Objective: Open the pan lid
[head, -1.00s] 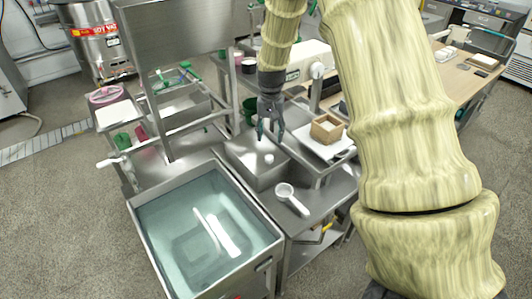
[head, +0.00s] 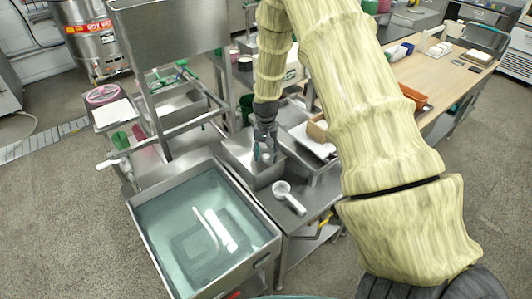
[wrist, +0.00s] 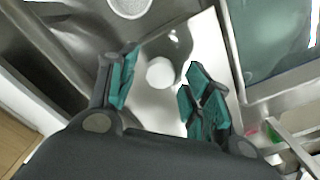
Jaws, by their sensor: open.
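The lid has a round white knob (wrist: 160,72). My gripper (head: 266,156) points down over the pan, its teal-padded fingers apart and empty. In the wrist view the knob shows between the two fingers of my gripper (wrist: 158,70), touching neither. I cannot tell how far the fingertips are above the lid. In the head view the fingers largely hide the knob and lid.
A water-filled basin (head: 160,192) stands at the front left. A white scoop (head: 288,197) lies on the bench close to the pan. A small wooden box (head: 317,130) sits right of my gripper. A steel post (head: 158,110) rises behind the basin.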

